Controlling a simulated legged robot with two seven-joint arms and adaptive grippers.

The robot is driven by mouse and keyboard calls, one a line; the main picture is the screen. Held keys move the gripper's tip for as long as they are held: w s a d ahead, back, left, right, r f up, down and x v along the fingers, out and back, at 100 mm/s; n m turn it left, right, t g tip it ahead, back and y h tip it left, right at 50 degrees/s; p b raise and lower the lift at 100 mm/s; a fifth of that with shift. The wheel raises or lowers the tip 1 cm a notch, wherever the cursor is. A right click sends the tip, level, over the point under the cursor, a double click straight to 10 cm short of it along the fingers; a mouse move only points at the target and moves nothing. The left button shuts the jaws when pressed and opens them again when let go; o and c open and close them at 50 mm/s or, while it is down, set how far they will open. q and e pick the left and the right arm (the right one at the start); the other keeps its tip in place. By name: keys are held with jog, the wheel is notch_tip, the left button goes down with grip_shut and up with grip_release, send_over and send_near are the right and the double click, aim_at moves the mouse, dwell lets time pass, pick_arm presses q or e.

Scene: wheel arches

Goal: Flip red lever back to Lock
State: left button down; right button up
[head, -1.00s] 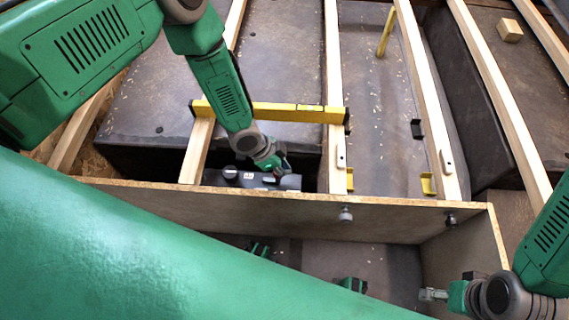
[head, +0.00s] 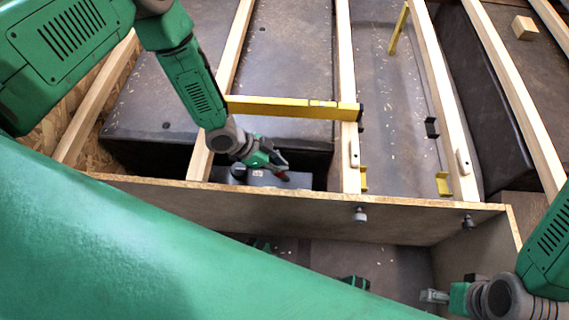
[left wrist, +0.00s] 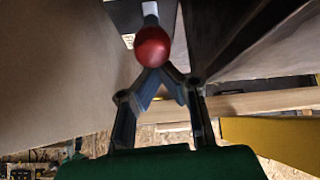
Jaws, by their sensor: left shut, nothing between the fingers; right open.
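In the left wrist view the round red knob (left wrist: 152,46) sits on a pale stem just beyond the fingertips (left wrist: 166,72). The fingers are shut, with nothing between them. The knob looks touching or very near the tips; I cannot tell which. The lever's base and any Lock marking are not readable. My right gripper (head: 434,296) is open and empty at the lower right.
A wooden board (head: 300,207) runs across in front of the box. A yellow level (head: 290,107) lies across the wooden beams (head: 348,100) behind my left gripper. Yellow brackets (head: 442,184) and a small wood block (head: 523,27) are to the right.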

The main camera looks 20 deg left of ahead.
pick_arm(q)
jog(key=shift+s+a+f, duration=0.1)
jog(key=shift+a+f, duration=0.05)
jog(key=shift+a, duration=0.3)
jog(key=shift+d, duration=0.15)
notch_tip(320, 180, up, 3)
jog(key=w+d+p, duration=0.2)
jog(key=s+a+r+p, duration=0.3)
jog(key=a+r, duration=0.1)
jog(key=a, duration=0.3)
jog(key=shift+r, duration=0.4)
jog(key=shift+s, duration=0.1)
